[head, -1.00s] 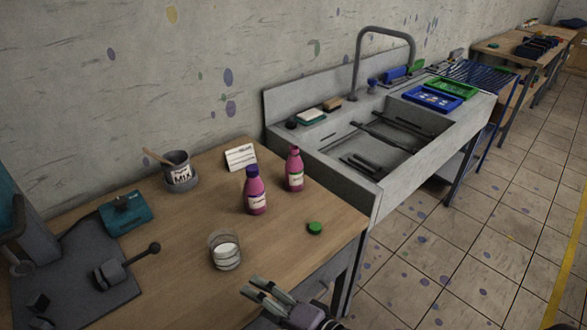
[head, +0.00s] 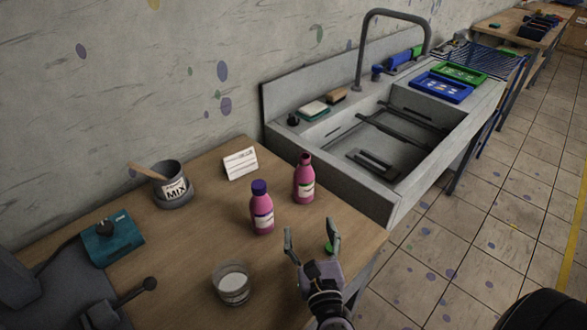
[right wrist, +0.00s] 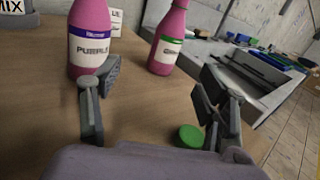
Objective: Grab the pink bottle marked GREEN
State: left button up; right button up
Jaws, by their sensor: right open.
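The pink bottle with the green-banded label (head: 304,180) stands upright and uncapped on the wooden table; in the right wrist view its label (right wrist: 168,45) starts with "G", the rest hard to read. A second pink bottle with a purple cap (head: 262,208) stands to its left; its label reads PURPLE in the right wrist view (right wrist: 90,42). My right gripper (head: 312,240) is open and empty in front of both bottles, touching neither. A green cap (right wrist: 191,136) lies on the table by its right finger, mostly hidden in the head view. My left gripper is not in view.
A glass jar of white liquid (head: 232,284) stands left of my right gripper. A MIX pot (head: 172,186), a white card (head: 240,163) and a teal device (head: 113,239) are farther left and back. The sink (head: 395,205) adjoins the table's right end.

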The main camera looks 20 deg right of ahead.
aim_at(305, 188)
jog(key=shift+m+h, duration=0.4)
jog(key=shift+m, duration=0.3)
jog(key=p+x, duration=0.1)
jog(key=x, duration=0.1)
jog(key=p+x, duration=0.1)
jog(key=x, duration=0.1)
jog(key=shift+d, duration=0.4)
jog(key=x, duration=0.2)
jog(key=p+x, duration=0.1)
jog(key=x, duration=0.4)
jog(key=shift+w+d+f+p, duration=0.1)
jog(key=shift+w+f+p, duration=0.2)
jog(key=shift+f+p+x, duration=0.1)
jog(key=shift+p+x, duration=0.15)
jog(key=shift+x, duration=1.2)
jog(key=shift+f+p+x, duration=0.15)
jog(key=shift+p+x, duration=0.05)
jog(key=shift+x, duration=1.25)
jog(key=shift+d, duration=0.2)
jog(key=shift+s, duration=0.1)
jog(key=c, duration=1.4)
jog(key=shift+c, duration=0.2)
jog(key=shift+r, duration=0.15)
